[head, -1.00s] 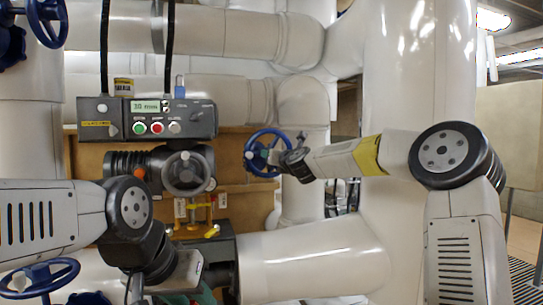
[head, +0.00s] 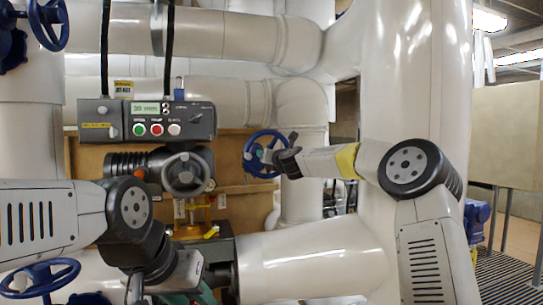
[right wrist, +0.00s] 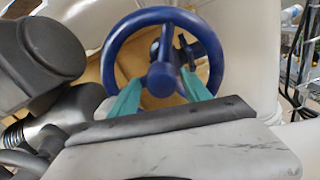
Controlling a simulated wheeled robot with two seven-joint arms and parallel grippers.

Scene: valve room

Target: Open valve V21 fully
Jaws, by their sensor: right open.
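A blue handwheel (head: 265,153) is on the piping at the centre of the head view. It also fills the top middle of the right wrist view (right wrist: 163,78). I can read no V21 tag on it. My right gripper (right wrist: 162,96) is open, with its two teal fingers apart on either side of the wheel's hub. The lower rim is hidden by the gripper, and I cannot tell whether the fingers touch the wheel. My left gripper (head: 186,298) shows only partly at the bottom edge of the head view, and its jaws are unclear.
A grey control box (head: 146,120) with coloured buttons and a small display sits left of the wheel, above a grey handwheel (head: 186,174). Other blue handwheels are at top left (head: 48,24) and bottom left (head: 40,279). Thick white pipes (head: 310,258) close in the space.

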